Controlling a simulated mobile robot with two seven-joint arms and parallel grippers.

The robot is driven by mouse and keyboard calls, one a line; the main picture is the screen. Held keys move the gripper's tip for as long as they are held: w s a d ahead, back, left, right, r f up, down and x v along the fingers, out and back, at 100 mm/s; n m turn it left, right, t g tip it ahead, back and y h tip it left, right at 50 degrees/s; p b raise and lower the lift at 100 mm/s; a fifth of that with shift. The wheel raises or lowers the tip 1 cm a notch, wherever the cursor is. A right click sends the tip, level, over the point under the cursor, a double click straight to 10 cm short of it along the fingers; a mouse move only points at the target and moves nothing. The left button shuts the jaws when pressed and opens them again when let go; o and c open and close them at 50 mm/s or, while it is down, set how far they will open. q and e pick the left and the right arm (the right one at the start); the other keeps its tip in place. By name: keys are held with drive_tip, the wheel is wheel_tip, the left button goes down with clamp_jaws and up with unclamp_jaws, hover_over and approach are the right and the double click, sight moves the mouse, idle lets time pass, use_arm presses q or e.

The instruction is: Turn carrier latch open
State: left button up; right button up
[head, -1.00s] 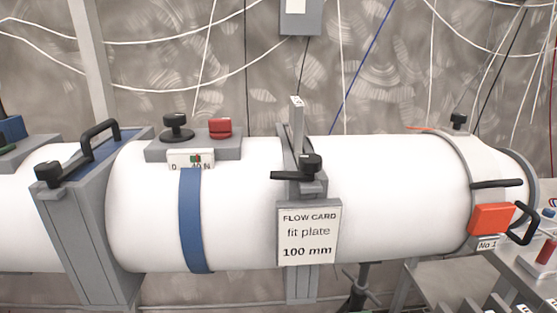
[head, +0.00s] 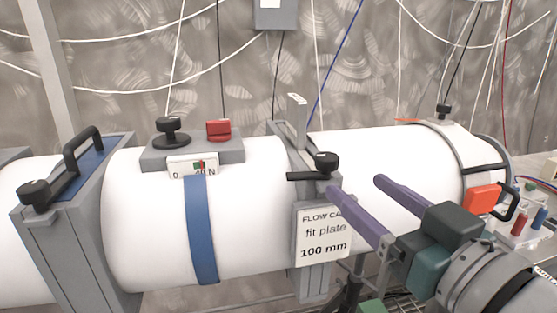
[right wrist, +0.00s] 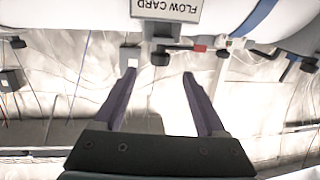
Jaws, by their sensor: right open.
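A black latch lever with a round knob (head: 318,168) sits on the grey carrier frame (head: 298,125) around the white tube, above the flow card (head: 322,238). The lever points left, across the frame. My right gripper (head: 358,185) is open and empty, with purple fingers reaching in from the right. Its nearer finger covers part of the card's upper right corner, just below and right of the knob. In the right wrist view the picture is upside down. A black knob (right wrist: 160,57) shows beyond the gap between the open fingertips (right wrist: 159,73). My left gripper is not visible.
The white tube (head: 250,220) carries a blue strap (head: 201,230), a gauge (head: 194,167), a black knob (head: 171,132) and a red button (head: 218,130). A blue-topped frame with a handle (head: 78,152) stands left. An orange block (head: 482,199) is at the right end.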

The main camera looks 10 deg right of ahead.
sight(333, 168)
drive_tip(key=w, duration=0.3)
drive_tip(key=w+a, duration=0.1)
drive_tip(key=w, duration=0.5)
drive_tip(key=shift+w+a, duration=0.1)
drive_tip(key=shift+a, duration=0.25)
clamp_jaws()
